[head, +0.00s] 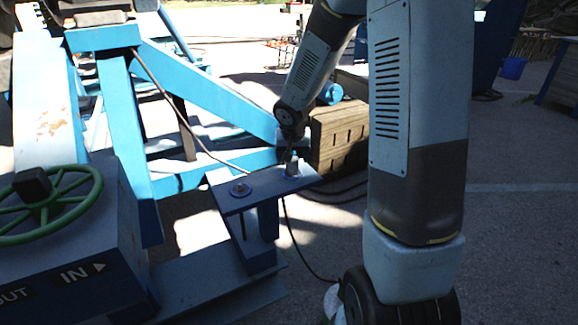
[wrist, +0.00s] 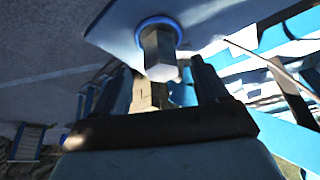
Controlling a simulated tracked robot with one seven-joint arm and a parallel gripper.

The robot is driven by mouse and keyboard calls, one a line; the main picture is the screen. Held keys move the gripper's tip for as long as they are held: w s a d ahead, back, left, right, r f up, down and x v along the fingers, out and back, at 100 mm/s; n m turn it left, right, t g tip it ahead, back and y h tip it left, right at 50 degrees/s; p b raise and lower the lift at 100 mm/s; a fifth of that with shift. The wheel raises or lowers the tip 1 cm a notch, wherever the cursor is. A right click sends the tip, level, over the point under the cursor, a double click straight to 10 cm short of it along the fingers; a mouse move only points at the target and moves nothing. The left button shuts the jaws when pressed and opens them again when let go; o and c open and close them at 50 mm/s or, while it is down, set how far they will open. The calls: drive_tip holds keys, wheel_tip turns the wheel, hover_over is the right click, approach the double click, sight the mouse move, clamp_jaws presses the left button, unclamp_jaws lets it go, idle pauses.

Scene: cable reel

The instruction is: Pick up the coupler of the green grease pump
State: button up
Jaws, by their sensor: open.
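A pale metal hexagonal fitting (wrist: 160,52) with a blue ring at its base sits on a blue plate (wrist: 215,22) in the wrist view. In the head view the fitting (head: 292,169) stands upright at the plate's far right end. No green marking shows on it, so I cannot tell whether it is the green pump's coupler. My gripper (head: 290,150) is just above it, open, with its fingers (wrist: 160,68) on either side of the fitting's free end, in line with it. A small green and white object (head: 332,302), mostly hidden behind my arm, shows at the bottom.
A second round fitting (head: 240,189) is on the same plate's left part. A thin dark hose (head: 290,235) runs down from the plate. Blue frame beams (head: 200,85), a wooden block (head: 340,137) and a green handwheel (head: 50,205) stand around. The paving at right is mostly clear.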

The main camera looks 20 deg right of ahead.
sight(292, 163)
drive_tip(key=shift+x, duration=2.55)
drive_tip(key=shift+w, duration=0.2)
drive_tip(key=shift+c, duration=0.4)
drive_tip(key=shift+r, duration=0.1)
drive_tip(key=c, duration=1.2)
drive_tip(key=shift+o, duration=0.2)
drive_tip(key=shift+r, duration=0.4)
wheel_tip(292, 163, up, 2)
drive_tip(key=shift+d+r, duration=0.1)
drive_tip(key=s+d+r, duration=0.2)
drive_tip(key=s+r, duration=1.1)
drive_tip(key=r, duration=0.2)
drive_tip(key=shift+s, duration=0.4)
